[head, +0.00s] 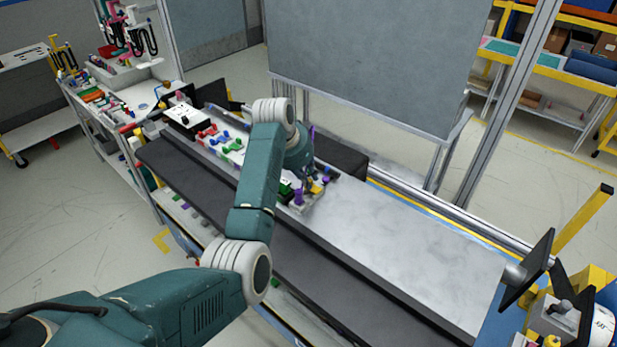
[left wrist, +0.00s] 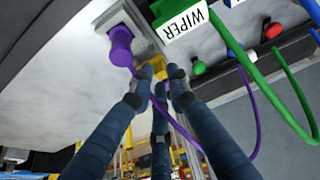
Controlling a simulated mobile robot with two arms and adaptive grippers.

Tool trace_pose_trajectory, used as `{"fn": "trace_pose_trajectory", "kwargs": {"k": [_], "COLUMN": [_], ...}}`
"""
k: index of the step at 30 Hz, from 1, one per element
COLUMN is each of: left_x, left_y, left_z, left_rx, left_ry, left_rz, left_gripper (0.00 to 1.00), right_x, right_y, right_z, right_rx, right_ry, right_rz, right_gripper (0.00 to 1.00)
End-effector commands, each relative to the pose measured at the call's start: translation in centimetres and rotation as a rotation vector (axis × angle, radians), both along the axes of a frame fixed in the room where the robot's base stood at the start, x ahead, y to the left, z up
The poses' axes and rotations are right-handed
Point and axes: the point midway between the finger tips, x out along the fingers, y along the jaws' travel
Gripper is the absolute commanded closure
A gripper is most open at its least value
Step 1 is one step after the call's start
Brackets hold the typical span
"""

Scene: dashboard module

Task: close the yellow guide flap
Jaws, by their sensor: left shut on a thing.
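The yellow guide flap (head: 316,188) is a small yellow piece on the module at the far end of the bench top, beside a purple plug. In the left wrist view a bit of yellow (left wrist: 164,74) shows between my fingertips, and the fingers hide most of it. My left gripper (head: 307,182) reaches down over the module; its dark blue fingers also show in the left wrist view (left wrist: 160,80), closed in around the yellow piece. The flap's exact angle cannot be told. My right gripper is not in view.
A purple connector (left wrist: 121,45) with a purple cable stands close to my fingers. A block marked WIPER (left wrist: 186,24) and a green cable (left wrist: 245,70) lie nearby. The grey bench top (head: 400,250) right of the module is clear. A monitor (head: 527,268) stands at the right.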

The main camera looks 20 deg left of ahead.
Motion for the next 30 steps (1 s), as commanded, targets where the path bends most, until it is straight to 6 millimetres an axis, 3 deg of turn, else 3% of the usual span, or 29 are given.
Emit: {"fn": "trace_pose_trajectory", "kwargs": {"k": [1,11,12,14,24,30], "left_x": [-0.4,-0.6,-0.6,-0.5,-0.3,-1.1], "left_y": [0.2,0.2,0.2,0.2,0.2,0.6], "left_z": [-0.8,-1.1,-1.1,-1.0,-0.4,2.2], "left_rx": [0.001,0.0,0.001,0.001,0.001,0.001], "left_ry": [0.018,0.024,0.024,0.023,0.012,0.008], "left_rz": [0.003,0.003,0.003,0.003,0.003,0.004], "left_gripper": [1.0,1.0,0.78,0.69,0.69,0.69], "right_x": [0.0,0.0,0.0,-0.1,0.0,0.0], "right_y": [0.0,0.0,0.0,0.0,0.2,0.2], "right_z": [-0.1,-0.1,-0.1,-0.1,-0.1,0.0], "right_rx": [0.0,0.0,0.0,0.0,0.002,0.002], "right_ry": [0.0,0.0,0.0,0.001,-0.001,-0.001], "right_rz": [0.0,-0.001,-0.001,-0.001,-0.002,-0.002], "right_gripper": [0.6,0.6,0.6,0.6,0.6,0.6]}}
